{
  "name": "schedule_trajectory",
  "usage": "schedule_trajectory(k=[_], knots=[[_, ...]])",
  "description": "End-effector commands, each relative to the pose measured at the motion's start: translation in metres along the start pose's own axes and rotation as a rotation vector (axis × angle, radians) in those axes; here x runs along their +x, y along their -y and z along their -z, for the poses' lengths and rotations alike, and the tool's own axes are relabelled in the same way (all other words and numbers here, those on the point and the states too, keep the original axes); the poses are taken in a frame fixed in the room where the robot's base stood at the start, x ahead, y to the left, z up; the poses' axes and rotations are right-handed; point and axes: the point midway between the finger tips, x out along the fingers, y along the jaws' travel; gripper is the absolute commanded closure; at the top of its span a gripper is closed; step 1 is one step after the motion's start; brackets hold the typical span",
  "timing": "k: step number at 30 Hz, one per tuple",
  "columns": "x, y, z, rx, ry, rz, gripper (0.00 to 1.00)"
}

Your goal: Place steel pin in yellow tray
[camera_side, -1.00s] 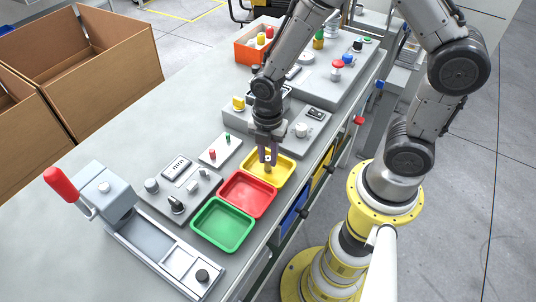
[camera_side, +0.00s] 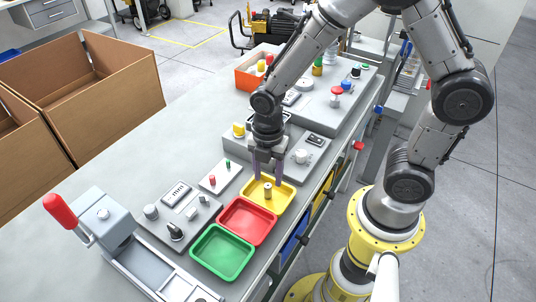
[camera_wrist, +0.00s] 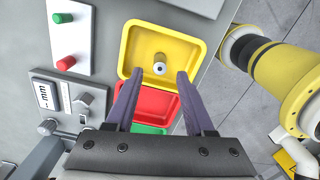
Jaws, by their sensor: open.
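The steel pin (camera_side: 267,190) is a short, brownish-grey cylinder that appears to stand upright in the yellow tray (camera_side: 288,197). In the wrist view the pin (camera_wrist: 160,66) shows its round pale end, near the middle of the yellow tray (camera_wrist: 139,36), apart from the walls. My gripper (camera_side: 268,179) is open over the tray, with its purple fingers on either side of the pin. In the wrist view, clear gaps show between the fingers of my gripper (camera_wrist: 159,75) and the pin. No contact with the pin is visible.
The red tray (camera_side: 252,231) and green tray (camera_side: 223,266) lie in line beside the yellow one. A small plate with red and green pegs (camera_side: 221,177) and a gauge panel (camera_side: 178,208) stand to the left. A grey control box (camera_side: 316,150) stands behind.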

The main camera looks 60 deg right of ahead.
Motion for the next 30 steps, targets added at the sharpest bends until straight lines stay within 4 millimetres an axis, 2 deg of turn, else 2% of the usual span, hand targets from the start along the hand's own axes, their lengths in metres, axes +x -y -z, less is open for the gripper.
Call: schedule_trajectory(k=[3, 9, 16, 19, 23, 30], knots=[[-0.028, -0.002, 0.0, 0.0, 0.0, -0.008, 0.46], [-0.065, -0.001, 0.0, 0.0, 0.0, -0.006, 0.46], [-0.087, 0.0, 0.0, 0.004, 0.0, -0.003, 0.46], [-0.097, 0.003, -0.002, 0.059, 0.0, -0.02, 0.46], [-0.122, 0.016, -0.007, 0.276, -0.006, -0.086, 0.46], [-0.175, 0.062, -0.017, 0.921, -0.093, -0.265, 0.46]])
